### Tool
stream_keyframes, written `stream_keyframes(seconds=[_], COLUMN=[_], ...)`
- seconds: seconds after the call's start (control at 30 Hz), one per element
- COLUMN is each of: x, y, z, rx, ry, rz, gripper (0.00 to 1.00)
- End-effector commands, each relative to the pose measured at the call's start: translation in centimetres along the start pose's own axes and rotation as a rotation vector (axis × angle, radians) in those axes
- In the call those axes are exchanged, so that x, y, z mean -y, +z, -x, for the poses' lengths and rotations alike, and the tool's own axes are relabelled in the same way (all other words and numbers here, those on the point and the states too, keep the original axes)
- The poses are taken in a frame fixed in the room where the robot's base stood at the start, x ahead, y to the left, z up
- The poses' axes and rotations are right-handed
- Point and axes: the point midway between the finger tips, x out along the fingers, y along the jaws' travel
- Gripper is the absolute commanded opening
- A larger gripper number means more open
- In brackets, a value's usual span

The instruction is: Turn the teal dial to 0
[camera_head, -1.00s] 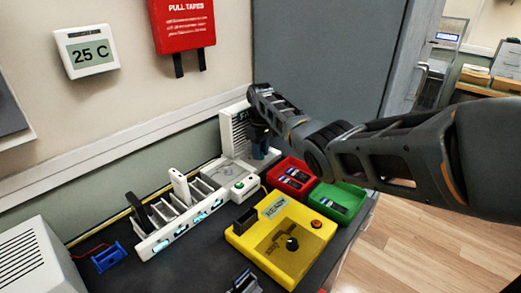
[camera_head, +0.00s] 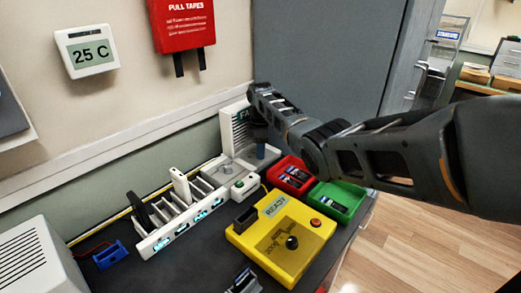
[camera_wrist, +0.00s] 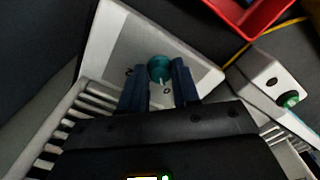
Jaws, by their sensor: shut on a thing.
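The teal dial (camera_wrist: 158,68) shows in the wrist view as a round knob on the pale top of a white unit (camera_wrist: 130,45). The two blue fingers of my gripper (camera_wrist: 160,86) stand on either side of it, shut on it. In the head view my gripper (camera_head: 261,150) is down at the white unit with the vented upright back (camera_head: 235,127), near the wall. The dial itself is hidden there by my gripper and arm. Small dark marks lie around the dial, but I cannot read any number or the dial's setting.
A red tray (camera_head: 277,175) and a green tray (camera_head: 347,212) hold phones to the right. A yellow box (camera_head: 263,268) with a black knob stands in front. A white slotted rack (camera_head: 152,243) is at left. A small white box with a green button (camera_wrist: 290,100) sits close by.

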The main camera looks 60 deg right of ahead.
Motion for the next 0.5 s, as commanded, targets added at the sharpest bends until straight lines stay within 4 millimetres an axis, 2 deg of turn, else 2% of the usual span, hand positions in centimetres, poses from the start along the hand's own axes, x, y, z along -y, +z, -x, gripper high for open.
stream_keyframes(seconds=[0.5], x=[-0.02], y=[-0.05], z=[0.03], rx=[0.0], ry=[0.001], rz=[0.057], gripper=[0.01])
